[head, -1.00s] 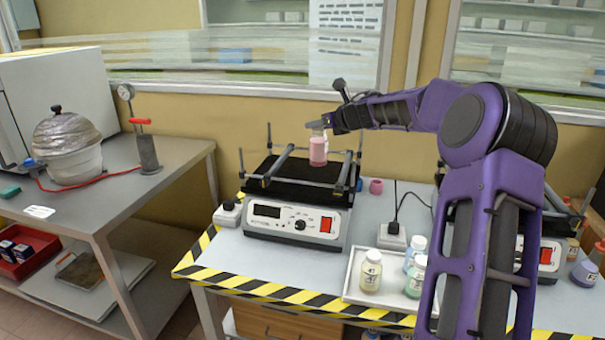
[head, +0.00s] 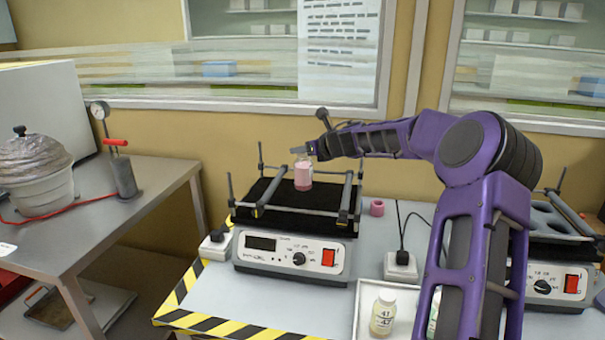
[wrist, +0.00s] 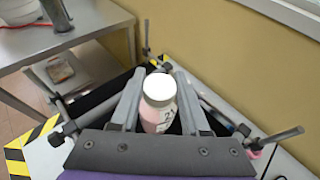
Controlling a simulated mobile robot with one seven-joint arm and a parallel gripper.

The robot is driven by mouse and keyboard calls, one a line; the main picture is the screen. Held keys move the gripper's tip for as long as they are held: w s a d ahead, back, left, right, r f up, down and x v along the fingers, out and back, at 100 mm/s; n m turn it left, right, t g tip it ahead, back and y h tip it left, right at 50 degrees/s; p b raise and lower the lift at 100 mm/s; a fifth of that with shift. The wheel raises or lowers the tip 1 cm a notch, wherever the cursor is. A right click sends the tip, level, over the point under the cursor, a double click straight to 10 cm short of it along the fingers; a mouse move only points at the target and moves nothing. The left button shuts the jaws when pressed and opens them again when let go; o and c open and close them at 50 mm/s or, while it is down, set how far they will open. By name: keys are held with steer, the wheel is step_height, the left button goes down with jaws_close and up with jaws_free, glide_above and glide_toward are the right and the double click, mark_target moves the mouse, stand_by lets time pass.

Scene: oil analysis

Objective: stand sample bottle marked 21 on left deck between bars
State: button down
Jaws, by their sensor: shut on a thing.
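A bottle of pink liquid with a white cap (head: 303,173) is in my gripper (head: 306,150), over the black deck of the left shaker. In the wrist view the bottle (wrist: 159,103) sits between the two fingers of my gripper (wrist: 158,100); its label is partly visible and seems to start with a 2. The left shaker's deck (head: 285,212) has a bar along each side, and the bottle is between them in the head view. The bottle looks upright. I cannot tell whether its base touches the deck.
A white tray (head: 368,312) with a bottle marked 47 (head: 383,313) is at the front. A pink ring (head: 377,207) lies right of the left shaker. A second shaker (head: 550,285) stands at the right, partly behind my arm. A side table (head: 130,185) is at the left.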

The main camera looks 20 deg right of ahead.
mark_target(308, 163)
step_height(308, 163, down, 5)
steer(key=shift+r+b, duration=0.2)
steer(key=shift+b, duration=0.3)
steer(key=shift+r, duration=0.1)
steer(key=shift+c, duration=1.9)
jaws_free()
steer(key=v, duration=1.2)
